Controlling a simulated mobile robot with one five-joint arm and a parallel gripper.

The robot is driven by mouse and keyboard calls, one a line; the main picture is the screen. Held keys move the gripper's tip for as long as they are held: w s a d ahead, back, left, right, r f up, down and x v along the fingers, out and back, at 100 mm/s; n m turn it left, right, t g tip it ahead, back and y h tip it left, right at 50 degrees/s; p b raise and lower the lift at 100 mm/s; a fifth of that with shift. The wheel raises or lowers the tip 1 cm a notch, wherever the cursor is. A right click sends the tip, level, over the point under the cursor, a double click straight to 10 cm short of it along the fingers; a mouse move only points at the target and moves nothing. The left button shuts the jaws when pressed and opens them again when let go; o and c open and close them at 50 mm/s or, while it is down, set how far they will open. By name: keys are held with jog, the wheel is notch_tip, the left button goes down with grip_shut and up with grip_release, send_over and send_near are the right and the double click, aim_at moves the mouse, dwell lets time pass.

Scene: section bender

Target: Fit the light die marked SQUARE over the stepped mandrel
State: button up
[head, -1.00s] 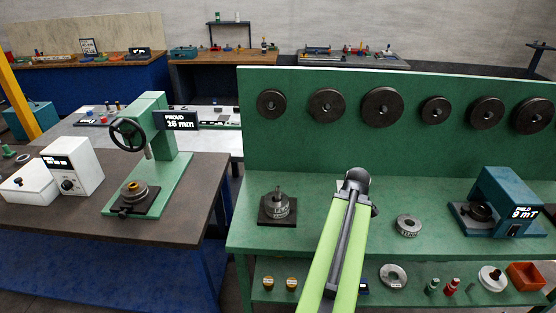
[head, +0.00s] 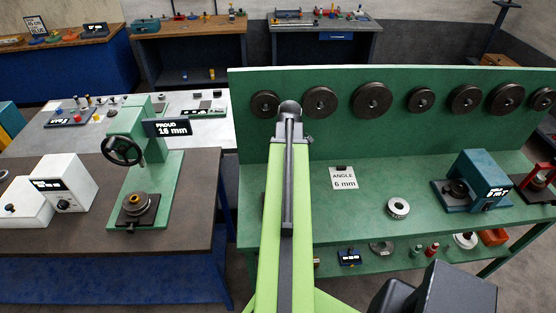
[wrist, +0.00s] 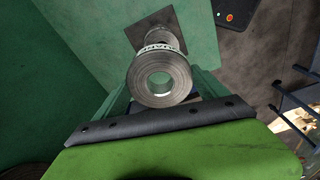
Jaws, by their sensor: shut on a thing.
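In the wrist view, the light grey ring-shaped die (wrist: 143,83) has its bore facing me. Part of the lettering on its side shows and fits SQUARE. My gripper (wrist: 165,100) is shut on it; its fingers are mostly hidden behind the dark riveted bar. Just beyond the die are the narrower grey stepped mandrel (wrist: 160,37) and its dark square plate (wrist: 142,24). The die lines up roughly with the mandrel. I cannot tell whether they touch or how far apart they are. In the head view, my arm hides gripper, die and mandrel.
Another grey ring die (head: 398,216) lies on the green bench (head: 330,222), right of an ANGLE 6 mm card (head: 343,178). A teal meter block (head: 478,178) stands farther right. Dark discs (head: 372,100) hang on the back panel. A green press (head: 145,160) stands on the left table.

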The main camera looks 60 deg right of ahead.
jog(key=shift+s, duration=0.1)
notch_tip(320, 180, down, 6)
jog(key=b, duration=0.6)
jog(key=shift+r, duration=0.1)
dwell(1.0)
notch_tip(320, 180, down, 8)
jog(key=b, duration=0.7)
jog(key=shift+r, duration=0.15)
dwell(2.2)
jog(key=o, duration=1.8)
jog(key=shift+r, duration=0.1)
